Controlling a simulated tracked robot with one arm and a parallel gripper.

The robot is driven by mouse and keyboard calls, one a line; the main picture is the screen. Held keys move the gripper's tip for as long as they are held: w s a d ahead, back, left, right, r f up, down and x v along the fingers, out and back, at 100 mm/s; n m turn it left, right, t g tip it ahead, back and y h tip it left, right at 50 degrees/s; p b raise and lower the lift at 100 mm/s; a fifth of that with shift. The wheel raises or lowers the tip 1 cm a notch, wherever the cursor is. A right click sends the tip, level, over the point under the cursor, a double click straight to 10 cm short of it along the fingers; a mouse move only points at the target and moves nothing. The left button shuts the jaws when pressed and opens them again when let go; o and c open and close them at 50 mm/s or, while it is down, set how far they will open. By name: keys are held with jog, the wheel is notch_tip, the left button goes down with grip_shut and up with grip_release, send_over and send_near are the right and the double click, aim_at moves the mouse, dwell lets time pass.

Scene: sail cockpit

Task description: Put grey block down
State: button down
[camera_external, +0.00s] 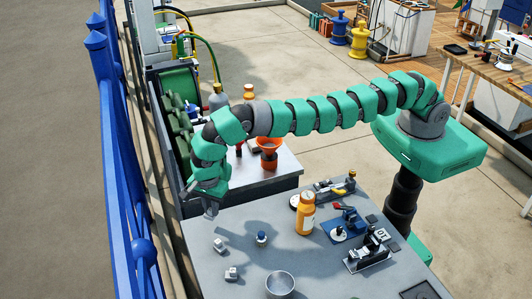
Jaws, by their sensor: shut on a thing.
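My gripper (211,208) hangs from the green arm at the left edge of the grey worktable (205,275), pointing down. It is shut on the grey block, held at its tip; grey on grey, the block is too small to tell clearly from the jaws. Its height above the table is hard to judge. Two small pale pieces, one (219,245) below the gripper and one (231,273) nearer the front, lie on the table. A small blue-and-white piece (261,238) stands to their right.
A metal bowl (280,284) stands at the front. An orange bottle (306,214), a blue device (345,223) and a black-and-silver device (370,250) stand to the right. An orange funnel-shaped thing (268,150) stands on the bench behind. A blue fence (115,160) runs along the left.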

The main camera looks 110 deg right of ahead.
jog(key=shift+f+b, duration=0.85)
jog(key=shift+f, duration=1.1)
jog(key=shift+f, duration=0.1)
jog(key=c, duration=1.4)
grip_release()
notch_tip(320, 180, up, 6)
jog(key=p, duration=0.3)
jog(key=shift+f+p, duration=0.1)
jog(key=shift+p, duration=0.25)
notch_tip(320, 180, up, 4)
jog(key=p, duration=0.6)
jog(key=shift+r+p, duration=0.4)
jog(key=shift+r, duration=0.8)
